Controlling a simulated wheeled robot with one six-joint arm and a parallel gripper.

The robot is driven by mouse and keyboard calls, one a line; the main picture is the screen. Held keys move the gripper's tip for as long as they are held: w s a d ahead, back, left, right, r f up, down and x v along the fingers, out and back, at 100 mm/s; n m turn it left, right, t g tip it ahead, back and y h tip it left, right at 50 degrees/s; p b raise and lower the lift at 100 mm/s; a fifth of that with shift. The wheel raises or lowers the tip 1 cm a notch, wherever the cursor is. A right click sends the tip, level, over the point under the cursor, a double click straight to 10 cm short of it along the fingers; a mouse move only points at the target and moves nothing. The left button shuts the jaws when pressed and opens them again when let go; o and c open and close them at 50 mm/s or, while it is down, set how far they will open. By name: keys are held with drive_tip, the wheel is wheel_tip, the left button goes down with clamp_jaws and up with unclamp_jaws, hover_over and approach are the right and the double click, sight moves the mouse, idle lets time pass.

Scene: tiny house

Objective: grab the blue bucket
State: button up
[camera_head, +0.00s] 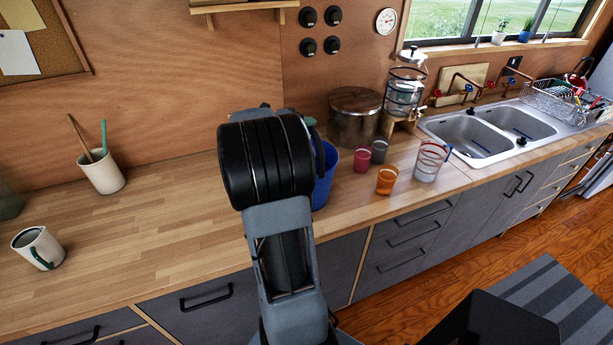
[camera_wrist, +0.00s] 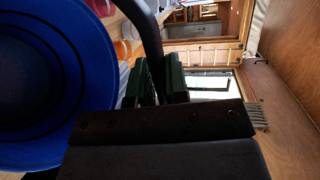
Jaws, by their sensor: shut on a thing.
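The blue bucket (camera_head: 326,178) stands on the wooden counter, partly hidden behind my arm in the head view. In the wrist view the bucket (camera_wrist: 88,75) fills the left side, with its round open mouth facing the camera. My gripper (camera_wrist: 158,82) has green-padded fingers, shut on the bucket's dark curved handle (camera_wrist: 150,35) beside the rim. In the head view my arm hides most of the gripper. I cannot tell whether the bucket's base touches the counter.
A pink cup (camera_head: 362,160), an orange cup (camera_head: 387,180) and a striped glass (camera_head: 429,163) stand right of the bucket. A wooden-lidded pot (camera_head: 354,118) is behind it. A utensil crock (camera_head: 103,172) and a mug (camera_head: 38,249) stand left. The counter between is clear.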

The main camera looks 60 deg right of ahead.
clamp_jaws()
idle(0.7)
drive_tip(key=shift+r, duration=0.2)
idle(0.4)
